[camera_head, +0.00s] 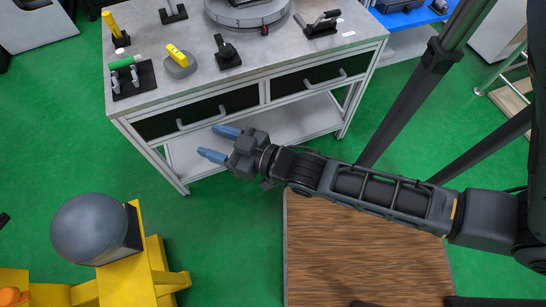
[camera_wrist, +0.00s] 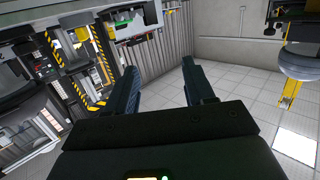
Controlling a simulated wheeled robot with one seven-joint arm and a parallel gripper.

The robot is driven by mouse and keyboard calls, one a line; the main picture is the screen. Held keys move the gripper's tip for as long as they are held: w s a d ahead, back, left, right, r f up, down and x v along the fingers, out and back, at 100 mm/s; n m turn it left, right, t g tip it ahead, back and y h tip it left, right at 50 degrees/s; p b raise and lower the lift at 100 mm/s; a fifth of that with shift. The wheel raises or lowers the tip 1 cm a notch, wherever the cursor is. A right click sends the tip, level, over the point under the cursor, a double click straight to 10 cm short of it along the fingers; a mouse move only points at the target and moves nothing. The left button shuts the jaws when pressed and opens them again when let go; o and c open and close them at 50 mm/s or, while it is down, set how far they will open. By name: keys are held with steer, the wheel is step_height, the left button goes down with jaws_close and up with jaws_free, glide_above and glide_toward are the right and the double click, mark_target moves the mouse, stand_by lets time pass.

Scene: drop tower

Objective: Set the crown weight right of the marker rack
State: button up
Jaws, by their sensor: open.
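A grey-topped workbench (camera_head: 290,60) with two drawers fills the top of the head view. On its left end, a black plate with small clamps holds a green and white marker, and looks like the marker rack (camera_head: 122,90). Right of it is a round grey block with a yellow piece on top (camera_head: 180,60). Further right is a small black block with an upright part (camera_head: 228,52). I cannot tell for sure which is the crown weight. My gripper (camera_head: 219,143), with blue fingers, is open and empty in front of the bench's drawers, apart from everything on top.
A yellow tool on a black base (camera_head: 119,32) stands behind the rack. A large round grey device (camera_head: 247,10) and a black clamp-like tool (camera_head: 318,25) stand further right. A yellow stand with a grey dome (camera_head: 97,229) is at lower left. Green floor lies between.

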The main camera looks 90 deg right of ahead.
steer(key=s+a+r+n+y, duration=0.4)
steer(key=s+a+r+y, duration=0.2)
steer(key=s+a+r, duration=0.5)
step_height(320, 180, up, 2)
steer(key=shift+s+a+r+n+y, duration=0.2)
steer(key=shift+s+a+n+y, duration=0.15)
steer(key=shift+s, duration=0.2)
steer(key=shift+d, duration=0.15)
